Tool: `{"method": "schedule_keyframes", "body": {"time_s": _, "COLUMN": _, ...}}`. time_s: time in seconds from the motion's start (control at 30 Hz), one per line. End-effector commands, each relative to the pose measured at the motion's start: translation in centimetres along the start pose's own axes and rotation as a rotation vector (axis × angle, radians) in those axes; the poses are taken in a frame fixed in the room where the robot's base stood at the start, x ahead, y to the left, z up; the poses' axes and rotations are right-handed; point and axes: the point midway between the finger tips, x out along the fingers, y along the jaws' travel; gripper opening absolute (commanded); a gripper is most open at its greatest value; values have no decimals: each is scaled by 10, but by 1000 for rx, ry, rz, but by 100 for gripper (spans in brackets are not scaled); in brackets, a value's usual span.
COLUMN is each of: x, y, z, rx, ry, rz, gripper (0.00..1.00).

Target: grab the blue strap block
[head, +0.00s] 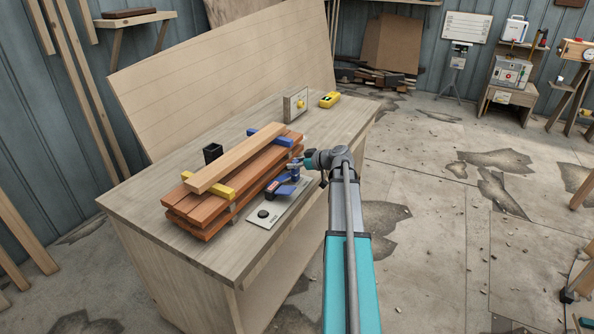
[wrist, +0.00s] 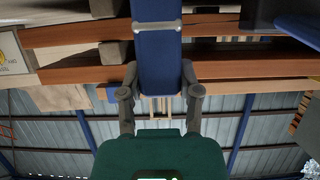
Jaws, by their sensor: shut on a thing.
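A blue block (wrist: 157,60) with a grey band across it stands between the two fingers of my gripper (wrist: 158,80) in the wrist view. The fingers touch its sides, and its far end runs out of the top of the picture. In the head view my gripper (head: 299,164) is at the right side of a stack of reddish boards (head: 205,212), over the workbench. A blue strap piece (head: 266,133) lies across the top of the stack there, and a yellow one (head: 207,187) lies nearer. The gripped block is small and partly hidden in the head view.
A dark blue tool (head: 280,188) lies on a pale plate (head: 262,224) beside the stack. A dark cup (head: 212,152) stands behind it. A yellow device (head: 329,99) and an upright panel (head: 295,104) are at the bench's far end. The bench's near left corner is clear.

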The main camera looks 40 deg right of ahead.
Motion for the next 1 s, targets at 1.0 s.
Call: {"method": "schedule_keyframes", "body": {"time_s": 1.0, "x": -36, "y": -1, "z": -45, "rx": 0, "ry": 0, "rz": 1, "gripper": 0}}
